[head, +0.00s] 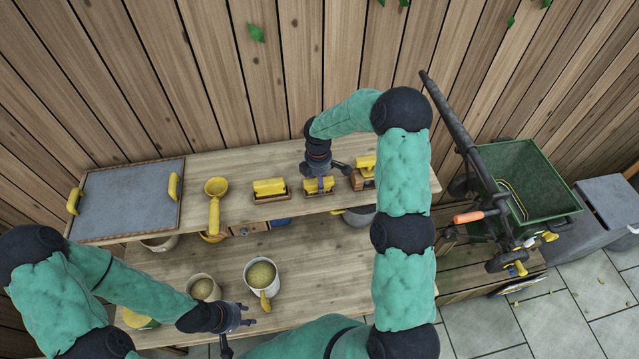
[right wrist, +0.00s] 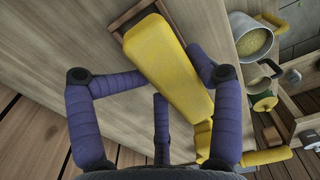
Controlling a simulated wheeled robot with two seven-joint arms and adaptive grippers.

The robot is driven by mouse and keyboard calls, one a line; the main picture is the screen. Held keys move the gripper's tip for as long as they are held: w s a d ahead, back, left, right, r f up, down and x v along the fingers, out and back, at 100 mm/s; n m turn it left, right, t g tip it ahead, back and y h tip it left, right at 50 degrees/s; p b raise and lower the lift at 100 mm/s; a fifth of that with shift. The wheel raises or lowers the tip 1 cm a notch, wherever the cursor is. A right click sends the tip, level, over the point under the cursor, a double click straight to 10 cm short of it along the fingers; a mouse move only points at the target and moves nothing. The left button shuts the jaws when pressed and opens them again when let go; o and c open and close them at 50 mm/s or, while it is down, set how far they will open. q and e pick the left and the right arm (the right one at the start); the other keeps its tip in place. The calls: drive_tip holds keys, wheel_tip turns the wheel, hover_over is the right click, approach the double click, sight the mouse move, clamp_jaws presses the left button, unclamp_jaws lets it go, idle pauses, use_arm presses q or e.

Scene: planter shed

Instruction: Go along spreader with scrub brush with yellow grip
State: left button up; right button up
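The spreader (head: 525,185) stands at the right, with a green hopper, a dark push handle and an orange lever. Several yellow-gripped tools with wooden parts are on the raised shelf: one at left (head: 269,187), one in the middle (head: 326,186), one at right (head: 365,162). My right gripper (head: 320,180) is over the middle one. In the right wrist view a yellow grip (right wrist: 165,60) lies between its spread purple fingers (right wrist: 172,85); firm contact cannot be seen. My left gripper (head: 238,325) is open and empty near the lower bench's front edge.
A grey tray with yellow handles (head: 125,200) and a yellow scoop (head: 215,200) are on the shelf. Pots of grain (head: 261,275) stand on the lower bench (head: 320,270). A wooden fence closes the back. Paving (head: 590,300) lies right.

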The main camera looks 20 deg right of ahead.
drive_tip(key=shift+s, duration=0.15)
drive_tip(key=c, duration=0.8)
drive_tip(key=shift+r+p, duration=0.45)
drive_tip(key=shift+r, duration=0.55)
drive_tip(key=shift+c, duration=1.4)
drive_tip(key=shift+a+r+p, duration=0.1)
drive_tip(key=shift+r+p, duration=0.2)
drive_tip(key=shift+r, duration=0.1)
drive_tip(key=shift+w+r+p, duration=0.2)
drive_tip(key=shift+r+p, duration=0.2)
drive_tip(key=shift+r, duration=0.35)
